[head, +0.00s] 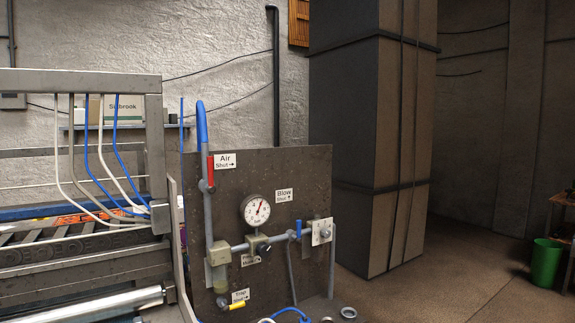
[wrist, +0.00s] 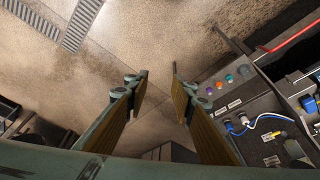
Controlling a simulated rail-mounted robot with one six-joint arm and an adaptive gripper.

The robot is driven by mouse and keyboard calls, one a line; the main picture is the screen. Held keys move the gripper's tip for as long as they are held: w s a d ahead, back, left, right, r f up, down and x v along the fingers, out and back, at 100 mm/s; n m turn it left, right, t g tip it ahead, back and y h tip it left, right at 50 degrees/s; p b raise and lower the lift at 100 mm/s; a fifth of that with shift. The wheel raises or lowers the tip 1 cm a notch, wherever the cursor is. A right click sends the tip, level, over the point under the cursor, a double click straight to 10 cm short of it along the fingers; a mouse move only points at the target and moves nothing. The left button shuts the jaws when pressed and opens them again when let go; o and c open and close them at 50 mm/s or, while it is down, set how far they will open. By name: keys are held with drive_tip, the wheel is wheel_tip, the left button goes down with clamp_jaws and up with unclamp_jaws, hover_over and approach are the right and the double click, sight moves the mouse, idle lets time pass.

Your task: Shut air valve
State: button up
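The air valve has a red lever (head: 210,171) on the grey upright pipe at the left side of the dark panel. The lever stands upright, in line with the pipe. Beside it is the label "Air Shut" (head: 225,161), whose arrow points right. My gripper (wrist: 160,82) is open and empty in the wrist view, with its two fingers apart over the brown floor. The gripper does not show in the head view. I cannot identify the air valve in the wrist view.
The panel (head: 300,172) also carries a gauge (head: 255,210), a blue blow lever (head: 298,229) and a yellow trap lever (head: 237,305). A metal-framed machine (head: 80,270) stands left. In the wrist view, a grey control box (wrist: 218,90) with coloured buttons lies right of the fingers.

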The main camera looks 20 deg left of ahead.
drive_tip(key=w+a+r+n+g+p, duration=0.1)
drive_tip(key=w+a+r+p, duration=0.25)
drive_tip(key=w, duration=0.55)
drive_tip(key=w+a+r+n+p, duration=0.2)
drive_tip(key=w+a+r, duration=0.2)
drive_tip(key=w, duration=0.5)
drive_tip(key=w+a+n+g+p, duration=0.1)
drive_tip(key=w+a+n+p, duration=0.35)
drive_tip(key=w+a, duration=1.1)
drive_tip(key=m+t+y+p, duration=0.2)
drive_tip(key=m+p, duration=0.1)
drive_tip(key=p, duration=1.2)
approach(209, 159)
drive_tip(key=shift+s+a+r, duration=0.15)
drive_tip(key=shift+s+r, duration=0.55)
drive_tip(key=shift+r, duration=0.3)
drive_tip(key=shift+f, duration=0.15)
drive_tip(key=shift+w+d+p+x, duration=0.1)
drive_tip(key=shift+w+p+x, duration=0.05)
drive_tip(key=shift+x, duration=2.2)
drive_tip(key=shift+w+d+p+x, duration=0.15)
drive_tip(key=shift+x, duration=2.2)
drive_tip(key=shift+w+d+p+x, duration=0.1)
drive_tip(key=shift+w+p+x, duration=0.05)
drive_tip(key=shift+x, duration=2.25)
